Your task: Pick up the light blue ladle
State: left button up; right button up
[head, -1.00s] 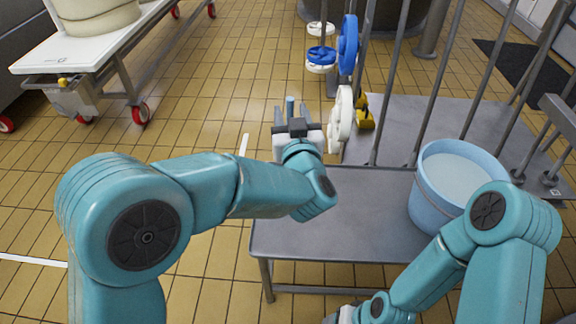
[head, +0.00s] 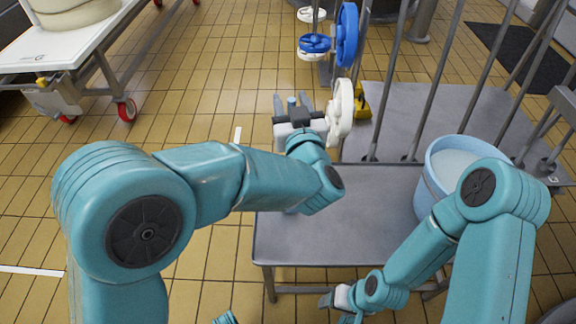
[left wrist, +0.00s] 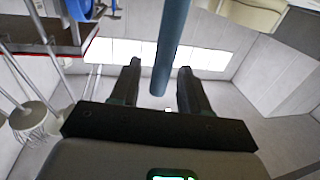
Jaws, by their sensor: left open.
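My left gripper (head: 292,104) is open near the middle of the head view, beyond the bench's far left corner. A blue-grey rod, apparently the handle of the light blue ladle (head: 292,101), shows between its fingers. In the left wrist view the ladle's rod (left wrist: 172,40) comes down from the top edge and its rounded end lies between the open fingers (left wrist: 159,68). I cannot tell whether it touches either finger. No ladle bowl can be made out. My right gripper (head: 342,298) is low at the bench's front edge, partly hidden by its arm; its jaws are unclear.
A grey metal bench (head: 335,235) bears a light blue bucket (head: 428,190) on the right. Metal posts (head: 436,80) rise behind it. A wheeled white table (head: 60,50) is at upper left. Tiled floor between is open.

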pick_arm(q)
jog(key=shift+w+f, duration=0.2)
jog(key=shift+w, duration=0.05)
jog(key=shift+s+r, duration=0.2)
jog(key=shift+s, duration=0.05)
jog(key=shift+c, duration=0.4)
jog(key=shift+f, duration=0.15)
grip_shut()
